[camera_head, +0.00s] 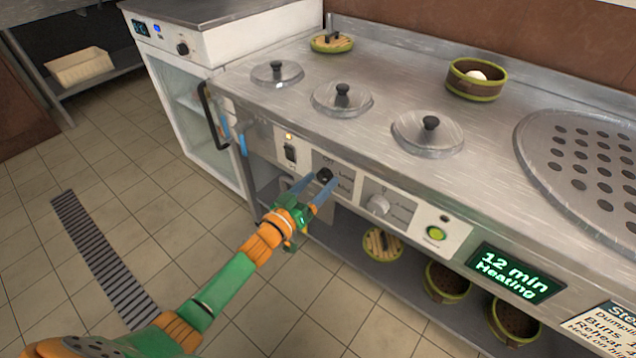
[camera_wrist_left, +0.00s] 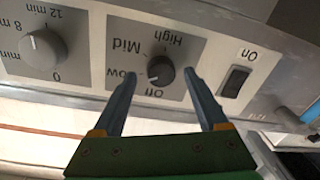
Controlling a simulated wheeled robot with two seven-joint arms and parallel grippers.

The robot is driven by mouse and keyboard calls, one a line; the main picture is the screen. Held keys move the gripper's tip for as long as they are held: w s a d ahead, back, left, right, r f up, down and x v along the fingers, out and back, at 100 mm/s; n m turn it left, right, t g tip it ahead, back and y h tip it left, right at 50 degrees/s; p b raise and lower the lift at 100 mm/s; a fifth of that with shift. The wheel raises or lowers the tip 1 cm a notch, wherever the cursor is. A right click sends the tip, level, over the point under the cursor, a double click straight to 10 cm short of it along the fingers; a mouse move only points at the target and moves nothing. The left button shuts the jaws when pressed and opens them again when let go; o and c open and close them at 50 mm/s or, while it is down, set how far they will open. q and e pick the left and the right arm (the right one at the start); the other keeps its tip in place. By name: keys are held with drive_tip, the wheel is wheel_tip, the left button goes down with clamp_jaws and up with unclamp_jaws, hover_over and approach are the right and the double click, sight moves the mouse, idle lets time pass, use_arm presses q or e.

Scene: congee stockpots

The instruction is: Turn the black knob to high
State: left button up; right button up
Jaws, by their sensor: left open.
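The black knob (camera_head: 324,174) sits on a grey dial plate on the front panel of the steel counter. In the left wrist view the knob (camera_wrist_left: 160,71) shows upside down, with Off, Low, Mid and High printed around it. A small pale mark on the knob seems to lie on the Off and Low side; I cannot tell its exact setting. My left gripper (camera_head: 320,185) is open in front of the panel. In the left wrist view its blue fingers (camera_wrist_left: 159,80) stand on either side of the knob, with visible gaps. My right gripper does not show.
A black rocker switch (camera_wrist_left: 235,82) marked On and a grey timer knob (camera_head: 378,204) flank the dial.

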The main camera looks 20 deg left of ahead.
use_arm(q)
drive_tip(key=shift+w+f, duration=0.1)
drive_tip(key=shift+w, duration=0.3)
clamp_jaws()
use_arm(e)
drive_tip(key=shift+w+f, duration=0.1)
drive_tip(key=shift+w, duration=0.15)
